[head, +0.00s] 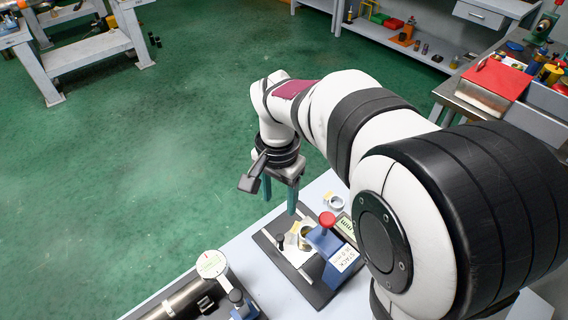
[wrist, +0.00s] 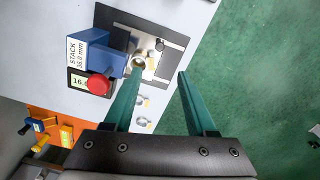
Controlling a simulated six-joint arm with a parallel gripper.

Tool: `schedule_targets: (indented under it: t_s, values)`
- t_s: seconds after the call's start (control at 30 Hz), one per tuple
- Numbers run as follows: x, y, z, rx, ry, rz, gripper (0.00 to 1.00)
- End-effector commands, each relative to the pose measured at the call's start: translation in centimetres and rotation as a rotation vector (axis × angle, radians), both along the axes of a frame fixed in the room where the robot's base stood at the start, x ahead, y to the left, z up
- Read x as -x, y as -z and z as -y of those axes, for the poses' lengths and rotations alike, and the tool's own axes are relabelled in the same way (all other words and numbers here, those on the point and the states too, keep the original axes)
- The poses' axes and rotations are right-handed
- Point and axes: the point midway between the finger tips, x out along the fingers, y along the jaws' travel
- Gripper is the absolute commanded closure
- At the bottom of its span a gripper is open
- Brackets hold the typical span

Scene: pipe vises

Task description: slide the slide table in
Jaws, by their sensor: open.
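The slide table looks to be the pale plate (head: 293,256) on a black base (head: 322,297); it also shows in the wrist view (wrist: 150,72). A small black knob (wrist: 160,44) stands at its outer end, and a brass ring (wrist: 138,62) sits at its inner end by the blue block (wrist: 97,54). The block carries a red knob (wrist: 98,85) and a "STACK 36.0 mm" label. My gripper (head: 280,203) is open and empty above the station, pointing down. In the wrist view its green fingers (wrist: 160,73) are spread apart, with the plate beyond the tips.
A small display (head: 347,228) and loose rings (head: 333,201) lie beside the base. Green floor (head: 140,180) is open past the bench edge.

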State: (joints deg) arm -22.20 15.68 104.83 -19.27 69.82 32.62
Motion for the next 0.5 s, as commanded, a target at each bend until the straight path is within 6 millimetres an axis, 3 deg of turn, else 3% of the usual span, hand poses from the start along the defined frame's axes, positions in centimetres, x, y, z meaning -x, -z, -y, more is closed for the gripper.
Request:
schedule_targets:
  t_s: [0.4, 0.5]
  values:
    - [0.2, 11.4, 0.1, 0.003, -0.001, -0.007, 0.43]
    - [0.1, 13.4, 0.1, 0.002, -0.002, -0.005, 0.43]
